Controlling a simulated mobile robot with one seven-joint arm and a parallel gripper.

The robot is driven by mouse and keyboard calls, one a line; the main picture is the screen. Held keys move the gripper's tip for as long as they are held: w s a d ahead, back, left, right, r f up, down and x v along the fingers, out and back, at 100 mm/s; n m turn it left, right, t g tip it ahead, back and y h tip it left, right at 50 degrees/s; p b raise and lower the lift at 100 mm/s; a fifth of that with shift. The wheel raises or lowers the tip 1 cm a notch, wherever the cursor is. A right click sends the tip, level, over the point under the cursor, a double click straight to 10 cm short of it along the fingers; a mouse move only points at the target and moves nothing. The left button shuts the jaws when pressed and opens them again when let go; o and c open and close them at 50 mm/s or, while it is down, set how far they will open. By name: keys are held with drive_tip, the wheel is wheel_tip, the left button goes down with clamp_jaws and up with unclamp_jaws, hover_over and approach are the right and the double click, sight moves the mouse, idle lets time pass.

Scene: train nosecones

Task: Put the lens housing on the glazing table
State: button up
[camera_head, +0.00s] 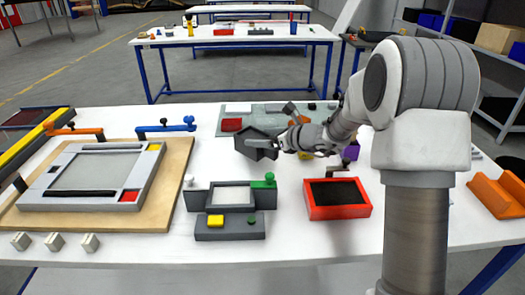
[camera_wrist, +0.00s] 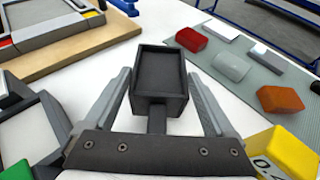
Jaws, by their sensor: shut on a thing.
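The lens housing appears to be the dark grey open box (camera_wrist: 160,72) with a short stem toward my wrist. It also shows in the head view (camera_head: 255,147), raised and tilted above the white table. My gripper (camera_wrist: 160,85) is shut on it, with one finger along each side; in the head view my gripper (camera_head: 277,143) reaches in from the right. No label marks the glazing table. A grey fixture (camera_head: 231,228) with a pale recessed pad, a yellow block and a green knob stands below the housing. A large grey frame (camera_head: 95,178) lies on a wooden board at the left.
A red tray (camera_head: 338,212) with a dark inside stands right of the grey fixture. A grey-green mat (camera_wrist: 237,65) with red, white and orange pieces lies behind. Orange and blue clamps stand behind the large frame.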

sight(264, 157)
wheel_tip(264, 157, down, 4)
drive_tip(key=shift+b, duration=0.5)
drive_tip(key=shift+r, duration=0.1)
drive_tip(key=o, duration=1.3)
drive_tip(key=shift+o, duration=0.2)
drive_tip(key=shift+s+d+r, duration=0.1)
drive_tip(key=shift+s+d, duration=0.05)
drive_tip(key=shift+d, duration=0.05)
drive_tip(key=p+v, duration=0.1)
drive_tip(key=v, duration=1)
drive_tip(key=shift+s+p, duration=0.2)
drive_tip(key=shift+p, duration=0.1)
drive_tip(key=shift+d+r, duration=0.1)
drive_tip(key=shift+d, duration=0.05)
